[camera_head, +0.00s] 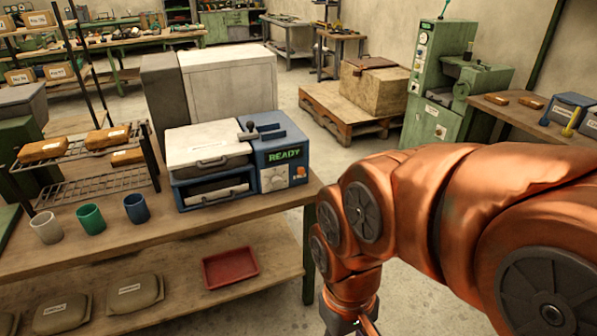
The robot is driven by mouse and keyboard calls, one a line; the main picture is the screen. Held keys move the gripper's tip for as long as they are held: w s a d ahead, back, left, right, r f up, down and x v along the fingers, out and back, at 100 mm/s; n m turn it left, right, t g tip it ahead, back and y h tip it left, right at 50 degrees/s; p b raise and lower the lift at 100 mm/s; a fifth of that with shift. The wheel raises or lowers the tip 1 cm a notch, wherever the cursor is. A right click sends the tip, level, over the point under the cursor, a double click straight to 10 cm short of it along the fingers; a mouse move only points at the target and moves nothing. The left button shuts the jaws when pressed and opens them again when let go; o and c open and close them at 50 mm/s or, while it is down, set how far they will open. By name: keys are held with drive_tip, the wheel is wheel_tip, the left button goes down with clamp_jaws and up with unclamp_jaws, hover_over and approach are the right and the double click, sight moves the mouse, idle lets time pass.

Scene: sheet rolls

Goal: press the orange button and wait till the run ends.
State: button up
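The orange button (300,171) is small and sits on the front of a blue control box at the right side of a machine (208,160) with a white lid. The box's display (285,154) reads "READY" in green. The lid looks closed, and a dark handle stands on top. My copper-coloured arm comes in from the right and bends down to the bottom edge, right of the bench. The fingers of my gripper lie outside the picture. Nothing of mine touches the button.
The machine stands on a wooden bench (250,218). White, green and blue cups (137,208) stand at its left, before a wire rack (95,185) with brown packs. A red tray (230,268) lies on the lower shelf. Floor shows between the bench and a pallet (340,112).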

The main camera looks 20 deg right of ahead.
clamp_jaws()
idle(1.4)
